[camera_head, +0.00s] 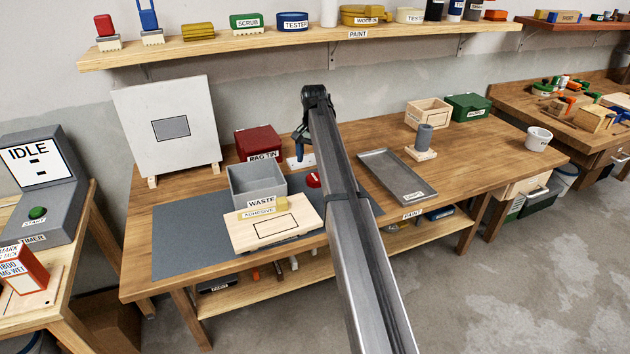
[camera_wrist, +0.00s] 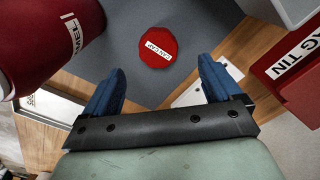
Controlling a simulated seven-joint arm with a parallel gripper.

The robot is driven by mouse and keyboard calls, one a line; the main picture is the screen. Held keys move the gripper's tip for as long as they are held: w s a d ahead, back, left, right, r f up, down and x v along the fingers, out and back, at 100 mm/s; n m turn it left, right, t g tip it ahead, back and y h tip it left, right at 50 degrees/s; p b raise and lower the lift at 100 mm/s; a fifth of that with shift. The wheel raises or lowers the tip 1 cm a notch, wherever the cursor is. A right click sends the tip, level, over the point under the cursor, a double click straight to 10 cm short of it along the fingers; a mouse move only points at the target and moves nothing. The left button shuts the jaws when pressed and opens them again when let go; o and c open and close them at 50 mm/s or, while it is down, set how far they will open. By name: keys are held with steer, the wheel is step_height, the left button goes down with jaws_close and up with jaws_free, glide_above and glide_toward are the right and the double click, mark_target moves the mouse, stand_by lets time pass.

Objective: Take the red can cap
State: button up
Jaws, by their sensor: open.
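The red can cap (camera_wrist: 157,47), an octagonal disc with a white label, lies on the dark grey mat in the wrist view. In the head view the red can cap (camera_head: 313,180) shows beside my arm, partly covered by it. My gripper (camera_wrist: 160,72) is open, its two blue fingers spread, with nothing between them. The cap appears past the fingertips, roughly centred between them. In the head view my gripper (camera_head: 304,160) is above the table's back part, mostly hidden by the arm.
A red can (camera_wrist: 45,40) stands close left in the wrist view; my arm hides it in the head view. The red rag tin (camera_head: 258,142) and grey waste bin (camera_head: 258,184) are left of the gripper. A grey tray (camera_head: 392,176) lies right. The mat (camera_head: 190,240) is clear at left.

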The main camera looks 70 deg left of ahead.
mark_target(315, 177)
steer(key=shift+w+d+f, duration=0.1)
steer(key=shift+d+f, duration=0.05)
steer(key=shift+f, duration=3.05)
steer(key=c, duration=1.1)
